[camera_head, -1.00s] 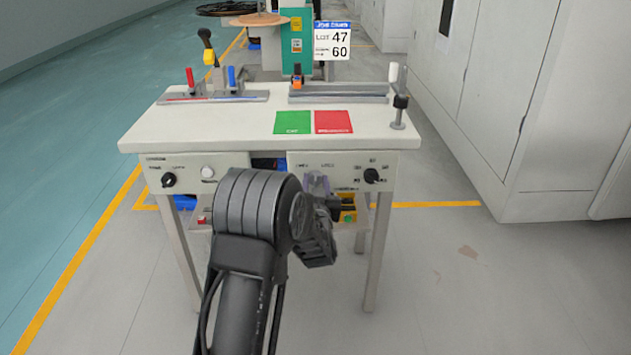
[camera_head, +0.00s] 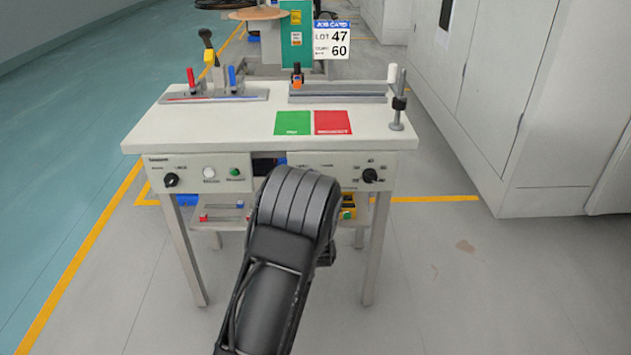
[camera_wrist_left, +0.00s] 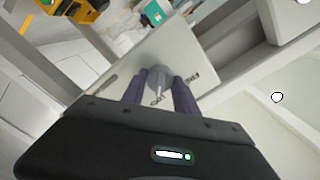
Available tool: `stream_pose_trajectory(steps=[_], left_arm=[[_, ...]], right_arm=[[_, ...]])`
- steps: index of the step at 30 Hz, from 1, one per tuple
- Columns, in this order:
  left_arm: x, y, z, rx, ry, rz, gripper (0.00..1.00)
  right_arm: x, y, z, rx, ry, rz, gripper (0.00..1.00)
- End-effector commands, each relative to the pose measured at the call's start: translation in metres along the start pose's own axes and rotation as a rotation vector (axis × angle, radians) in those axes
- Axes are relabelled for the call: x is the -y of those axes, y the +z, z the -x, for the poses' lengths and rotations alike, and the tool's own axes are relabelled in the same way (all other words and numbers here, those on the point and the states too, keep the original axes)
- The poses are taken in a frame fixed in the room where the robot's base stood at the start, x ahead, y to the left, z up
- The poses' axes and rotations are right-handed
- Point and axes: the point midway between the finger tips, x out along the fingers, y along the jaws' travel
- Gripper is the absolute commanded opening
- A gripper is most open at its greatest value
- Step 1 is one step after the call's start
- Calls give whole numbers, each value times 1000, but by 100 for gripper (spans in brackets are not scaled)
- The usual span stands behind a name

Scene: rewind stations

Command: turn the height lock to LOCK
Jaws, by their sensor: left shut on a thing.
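The height lock knob (camera_wrist_left: 158,77) is a small grey knob on a pale panel (camera_wrist_left: 128,72) in the left wrist view. Small dark labels are printed beside it, too blurred and tilted to read surely. My left gripper (camera_wrist_left: 160,88) has its two dark fingers closed on either side of the knob. In the head view, my left arm rises from the bottom and covers the gripper and the knob in front of the workbench's right front panel (camera_head: 345,160). I cannot tell exactly where the knob points. My right gripper is in neither view.
The panels also carry a black left knob (camera_head: 171,180), a white button (camera_head: 209,173), a green button (camera_head: 235,172) and a black right knob (camera_head: 370,176). A lower shelf holds a yellow box (camera_head: 348,209). Grey cabinets (camera_head: 550,110) stand at the right. The floor in front is clear.

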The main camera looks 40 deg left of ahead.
Motion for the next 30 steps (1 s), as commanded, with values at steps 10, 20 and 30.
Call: stream_pose_trajectory(steps=[10, 20, 30], left_arm=[[-1, 0, 0, 0, 1, -29, 0], [-1, 0, 0, 0, 1, -28, 48], [0, 0, 0, 0, 0, -26, 57]], right_arm=[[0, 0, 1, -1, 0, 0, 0], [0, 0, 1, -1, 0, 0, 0], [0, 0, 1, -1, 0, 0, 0]])
